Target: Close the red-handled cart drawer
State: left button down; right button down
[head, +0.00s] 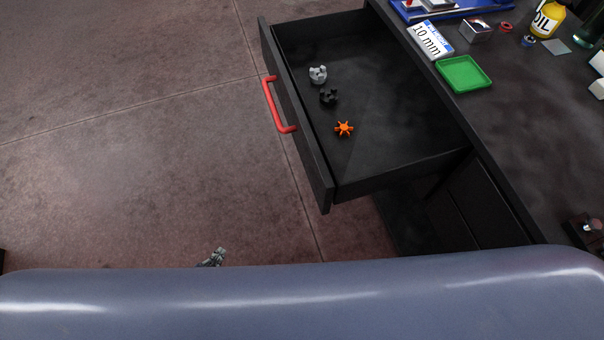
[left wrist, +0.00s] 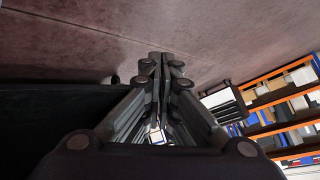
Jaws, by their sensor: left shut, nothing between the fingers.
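The black cart drawer (head: 400,150) is pulled open toward the left in the head view. Its red handle (head: 279,105) is on the drawer's left-facing front. Inside lie a light grey part (head: 318,75), a black part (head: 328,97) and an orange star-shaped part (head: 344,129). My left gripper (head: 219,252) shows only as a small tip above my blue-grey body, below and left of the drawer front and apart from it. In the left wrist view the left gripper (left wrist: 158,62) is shut and empty. My right gripper is not in view.
The cart top (head: 500,130) holds a green tray (head: 464,74), a "10 mm" box (head: 431,39), a blue tray (head: 470,8) and a yellow oil bottle (head: 547,19). Open floor (head: 130,150) lies left of the drawer. Shelving with orange beams (left wrist: 285,82) shows in the left wrist view.

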aim_at(316, 185)
pick_arm(q)
jog(key=w+d+r+m+t+h, duration=0.1)
jog(key=w+d+r+m+h, duration=0.2)
jog(key=r, duration=0.4)
jog(key=w+d+r+m+t+h, duration=0.2)
jog(key=w+r+m+h, duration=0.15)
jog(key=r, duration=0.35)
jog(key=w+d+r+m+t+h, duration=0.1)
jog(key=w+d+r+m+h, duration=0.1)
jog(key=w+r+m, duration=0.4)
jog(key=s+d+r+m+g+h+b, duration=0.1)
jog(key=s+d+r+m+g+h, duration=0.3)
jog(key=r+m, duration=0.25)
jog(key=s+d+r+m+g+h, duration=0.3)
jog(key=s+d+r+m+g, duration=0.15)
jog(key=r+m, duration=0.2)
jog(key=shift+n, duration=0.25)
jog(key=x, duration=1.2)
jog(key=shift+w+d+r, duration=0.1)
jog(key=shift+d+r, duration=0.05)
jog(key=shift+d, duration=0.05)
